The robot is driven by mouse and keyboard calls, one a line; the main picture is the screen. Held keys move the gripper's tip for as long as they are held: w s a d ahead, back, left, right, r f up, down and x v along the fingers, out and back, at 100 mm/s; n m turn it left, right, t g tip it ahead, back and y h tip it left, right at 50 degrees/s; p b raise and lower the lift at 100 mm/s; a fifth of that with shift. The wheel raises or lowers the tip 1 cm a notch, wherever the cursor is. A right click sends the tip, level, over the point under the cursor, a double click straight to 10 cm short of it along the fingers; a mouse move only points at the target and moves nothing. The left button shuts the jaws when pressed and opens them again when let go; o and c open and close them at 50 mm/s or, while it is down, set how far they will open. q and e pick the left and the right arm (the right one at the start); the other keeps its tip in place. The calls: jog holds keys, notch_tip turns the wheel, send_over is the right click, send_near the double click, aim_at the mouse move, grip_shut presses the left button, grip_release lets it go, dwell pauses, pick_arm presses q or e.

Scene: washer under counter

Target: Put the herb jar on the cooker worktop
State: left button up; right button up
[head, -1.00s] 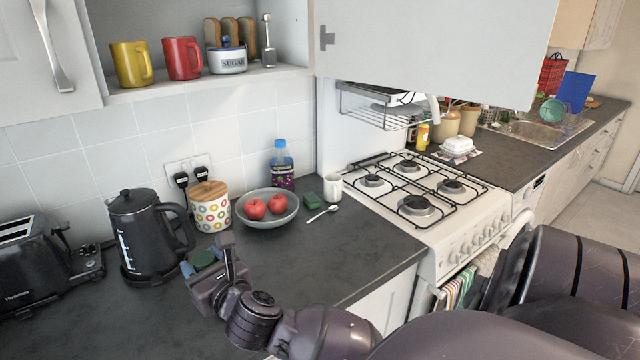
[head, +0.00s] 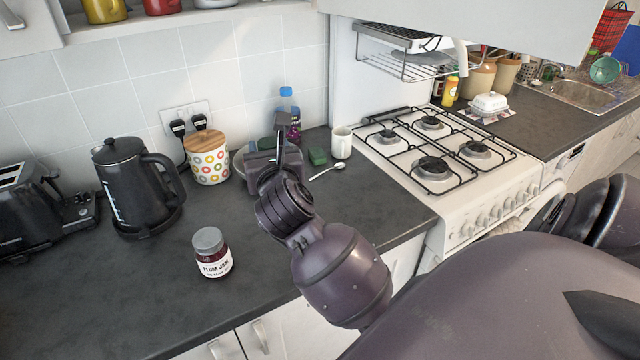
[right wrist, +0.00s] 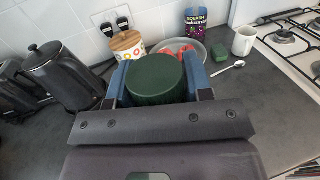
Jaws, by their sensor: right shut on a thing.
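My right gripper (head: 272,150) is shut on a jar with a dark green lid, the herb jar (right wrist: 156,80), which sits between its blue-grey fingertips in the right wrist view. In the head view the gripper hides most of the jar; its label does not show. The gripper is in front of the fruit bowl, above the dark worktop (head: 330,220) left of the cooker. The white cooker (head: 480,215) has a gas hob with black grates. More dark worktop (head: 545,125) lies right of the cooker. My left gripper is not in view.
A plum jam jar (head: 212,258) stands near the front edge. A kettle (head: 135,185), patterned canister (head: 208,160), white mug (head: 341,142), green sponge (head: 317,157) and spoon (head: 328,170) are on the left worktop. A fruit bowl (right wrist: 200,52) stands behind the gripper. The worktop's front right is clear.

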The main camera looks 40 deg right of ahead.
jog(key=shift+d+r, duration=0.1)
jog(key=shift+d, duration=0.3)
jog(key=shift+d+f+h, duration=0.2)
jog(key=shift+h, duration=0.1)
notch_tip(320, 180, down, 19)
jog(key=b, duration=0.4)
jog(key=shift+r+b, duration=0.15)
jog(key=shift+b, duration=0.15)
jog(key=shift+f, duration=0.35)
jog(key=shift+f, duration=0.15)
jog(key=o, duration=1)
jog(key=shift+c, duration=0.2)
